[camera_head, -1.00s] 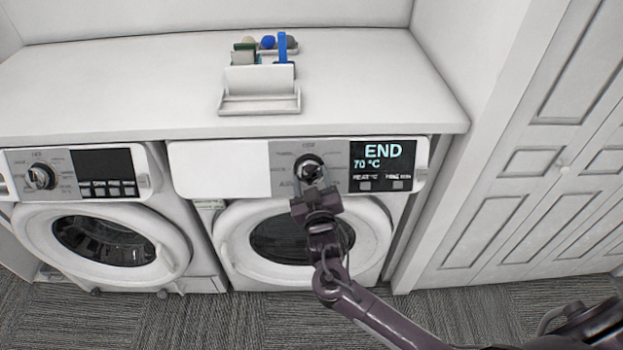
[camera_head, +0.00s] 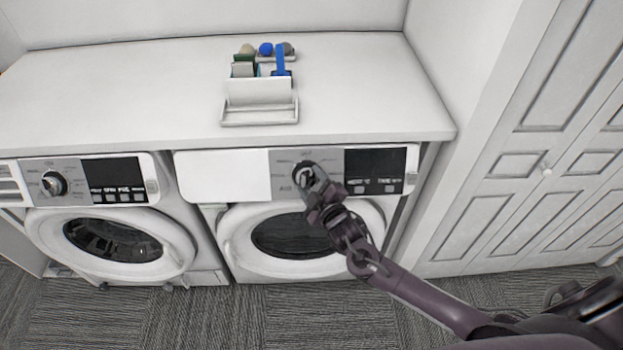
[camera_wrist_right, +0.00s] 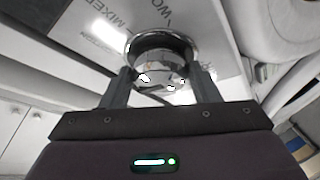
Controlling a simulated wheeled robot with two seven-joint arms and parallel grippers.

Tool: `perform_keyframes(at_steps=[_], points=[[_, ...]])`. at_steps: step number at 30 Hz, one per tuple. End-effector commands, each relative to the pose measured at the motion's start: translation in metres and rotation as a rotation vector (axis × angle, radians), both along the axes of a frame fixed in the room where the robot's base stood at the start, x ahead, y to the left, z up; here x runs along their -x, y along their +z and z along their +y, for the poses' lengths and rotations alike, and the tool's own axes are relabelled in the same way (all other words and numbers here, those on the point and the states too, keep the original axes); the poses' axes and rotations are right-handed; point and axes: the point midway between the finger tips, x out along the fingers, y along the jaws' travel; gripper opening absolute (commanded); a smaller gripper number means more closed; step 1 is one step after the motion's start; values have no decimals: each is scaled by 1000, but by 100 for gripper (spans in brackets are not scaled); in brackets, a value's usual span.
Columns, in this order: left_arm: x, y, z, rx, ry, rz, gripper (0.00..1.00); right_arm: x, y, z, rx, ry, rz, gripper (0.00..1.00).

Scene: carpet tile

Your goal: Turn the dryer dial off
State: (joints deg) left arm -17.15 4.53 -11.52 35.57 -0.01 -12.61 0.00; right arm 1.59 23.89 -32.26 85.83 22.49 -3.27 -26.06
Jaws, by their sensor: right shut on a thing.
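The dryer (camera_head: 222,162) is the right-hand machine under the counter. Its dial (camera_head: 299,170) sits on the grey part of its panel and is partly hidden by my right gripper (camera_head: 305,175). In the right wrist view, the chrome dial (camera_wrist_right: 160,45) lies between the two fingers of my right gripper (camera_wrist_right: 162,82), which is shut on it. The dryer's display (camera_head: 375,163) is dark, with no large text lit. My left gripper is not in view.
A second machine with its own dial (camera_head: 53,184) stands at the left. A white caddy (camera_head: 260,113) with several items stands on the counter (camera_head: 150,95). White panelled doors (camera_head: 520,185) are at the right. Grey carpet (camera_head: 270,315) lies in front.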

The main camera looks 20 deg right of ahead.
Motion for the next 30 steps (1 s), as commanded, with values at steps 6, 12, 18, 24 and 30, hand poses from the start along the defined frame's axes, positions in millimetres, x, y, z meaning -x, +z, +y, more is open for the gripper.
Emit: perform_keyframes(at_steps=[6, 12, 18, 24, 30], points=[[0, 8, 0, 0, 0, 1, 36, -1, 2, -1, 58, 30, 16, 33], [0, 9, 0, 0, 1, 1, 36, -1, 1, -1, 75, 40, 21, 33], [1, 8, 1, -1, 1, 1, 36, -1, 1, -1, 75, 40, 21, 33], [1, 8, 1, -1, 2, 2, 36, -1, 1, -1, 75, 39, 21, 65], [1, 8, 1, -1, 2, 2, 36, -1, 1, -1, 74, 39, 21, 77]])
